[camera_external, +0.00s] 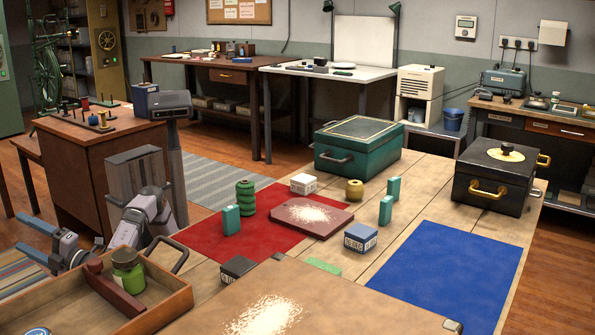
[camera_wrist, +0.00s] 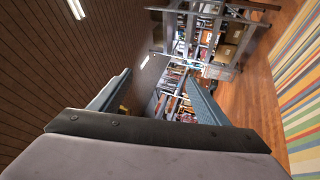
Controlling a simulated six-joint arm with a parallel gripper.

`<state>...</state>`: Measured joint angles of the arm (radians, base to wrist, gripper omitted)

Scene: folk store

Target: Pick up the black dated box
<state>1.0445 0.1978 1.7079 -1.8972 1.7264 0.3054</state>
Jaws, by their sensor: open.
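A small box with a black top and a white printed label (camera_external: 237,267) sits near the front of the wooden table, just right of the wooden tray; its lower part is partly hidden by the board in front. A similar box with a blue-grey top and a dated white label (camera_external: 360,237) stands near the table's middle. A white-topped box (camera_external: 303,184) stands farther back. My gripper (camera_external: 20,234) is at the far left, beyond the tray, open and empty, far from the black box.
The wooden tray (camera_external: 168,312) holds a green jar (camera_external: 128,270) and a red bar. A powdered board (camera_external: 345,305) fills the front. Green blocks, spools and a red board stand around the red mat (camera_external: 200,240). A blue mat (camera_external: 450,270) lies clear at right. Green and black cases stand behind.

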